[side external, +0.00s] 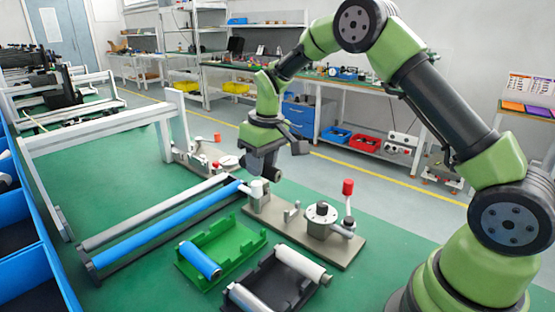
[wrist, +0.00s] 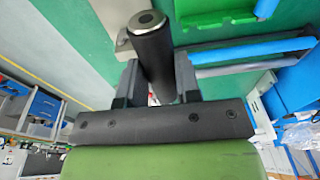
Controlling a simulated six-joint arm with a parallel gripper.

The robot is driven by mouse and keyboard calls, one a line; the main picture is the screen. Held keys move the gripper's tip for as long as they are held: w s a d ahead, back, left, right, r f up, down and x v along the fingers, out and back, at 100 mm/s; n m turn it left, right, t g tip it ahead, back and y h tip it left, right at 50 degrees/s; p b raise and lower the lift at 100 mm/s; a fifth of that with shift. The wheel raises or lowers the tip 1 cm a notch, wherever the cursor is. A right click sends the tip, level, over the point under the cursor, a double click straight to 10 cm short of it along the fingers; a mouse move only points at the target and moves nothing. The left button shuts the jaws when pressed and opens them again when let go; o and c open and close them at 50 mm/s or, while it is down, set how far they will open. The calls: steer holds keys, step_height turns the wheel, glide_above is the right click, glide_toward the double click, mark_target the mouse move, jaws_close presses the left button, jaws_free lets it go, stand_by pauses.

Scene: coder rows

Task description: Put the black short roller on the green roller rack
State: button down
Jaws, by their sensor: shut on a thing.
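My gripper (side external: 264,168) is above the bench, behind the racks, in the side view. In the wrist view my gripper (wrist: 157,78) is shut on the black short roller (wrist: 153,48), a dark cylinder with a pale ring on its end. The roller is hard to make out in the side view. The green roller rack (side external: 232,243) lies on the green bench, in front of and below my gripper. A short blue roller (side external: 200,260) lies at its left side. Part of the rack (wrist: 215,10) shows at the top of the wrist view.
A black rack (side external: 268,283) with white (side external: 303,264) and grey (side external: 247,298) rollers stands right of the green rack. A metal fixture with a red-knobbed lever (side external: 347,187) stands behind it. Long grey and blue (side external: 165,225) rollers lie left. Blue bins (side external: 35,275) line the left edge.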

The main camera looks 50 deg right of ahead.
steer(key=a, duration=0.6)
steer(key=shift+s+d+f, duration=0.1)
steer(key=shift+f, duration=2.1)
steer(key=shift+s+f, duration=0.1)
steer(key=shift+f, duration=2.1)
steer(key=shift+f+y, duration=0.2)
steer(key=shift+y, duration=0.1)
steer(key=shift+f, duration=0.7)
steer(key=shift+f, duration=0.1)
steer(key=shift+f, duration=0.25)
steer(key=shift+f, duration=0.15)
steer(key=shift+f, duration=0.25)
